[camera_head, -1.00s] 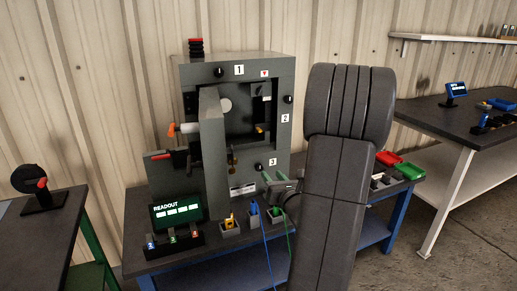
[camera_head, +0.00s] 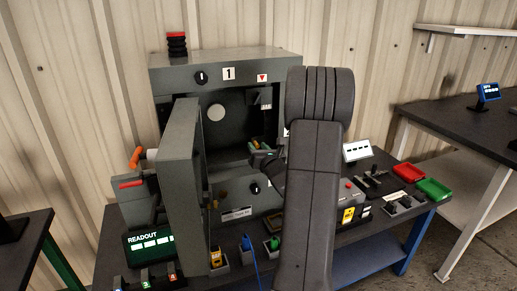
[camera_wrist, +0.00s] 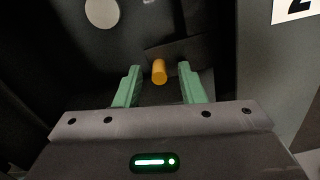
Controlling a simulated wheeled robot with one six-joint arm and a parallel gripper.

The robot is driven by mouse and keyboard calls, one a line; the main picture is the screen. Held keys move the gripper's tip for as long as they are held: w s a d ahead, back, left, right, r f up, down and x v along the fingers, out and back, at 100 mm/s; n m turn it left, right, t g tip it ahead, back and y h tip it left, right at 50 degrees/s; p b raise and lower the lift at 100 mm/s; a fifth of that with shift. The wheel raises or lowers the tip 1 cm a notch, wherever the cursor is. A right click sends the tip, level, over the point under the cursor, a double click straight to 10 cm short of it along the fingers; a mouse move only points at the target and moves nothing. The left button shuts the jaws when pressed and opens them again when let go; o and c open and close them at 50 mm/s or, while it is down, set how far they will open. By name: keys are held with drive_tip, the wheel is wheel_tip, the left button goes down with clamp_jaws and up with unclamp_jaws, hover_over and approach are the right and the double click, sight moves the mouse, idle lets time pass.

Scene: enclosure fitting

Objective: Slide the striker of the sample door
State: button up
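The grey enclosure (camera_head: 225,60) stands on the bench with its thick door (camera_head: 178,190) swung open toward me at the left. My gripper (camera_head: 262,147) reaches into the right side of its opening, and my arm hides the right frame. In the wrist view my gripper (camera_wrist: 159,84) has its two green fingers apart. A short orange-yellow peg (camera_wrist: 159,72) shows between the fingertips, with a visible gap on each side. The peg sits by a dark plate; it may be the striker, but I cannot tell for sure.
An orange-tipped handle (camera_head: 135,157) sticks out left of the door. A readout box (camera_head: 150,243) and small holders with tools stand along the bench front. Red (camera_head: 408,172) and green (camera_head: 433,188) trays lie at the right. The enclosure's right frame (camera_wrist: 275,70) is close beside my gripper.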

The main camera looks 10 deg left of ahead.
drive_tip(key=shift+c, duration=0.3)
clamp_jaws()
drive_tip(key=shift+w+d+f+b, duration=0.1)
drive_tip(key=shift+w+d+b, duration=0.35)
drive_tip(key=shift+d, duration=0.2)
drive_tip(key=shift+o, duration=0.3)
unclamp_jaws()
drive_tip(key=v, duration=1.4)
drive_tip(key=shift+b, duration=0.4)
drive_tip(key=shift+a, duration=0.1)
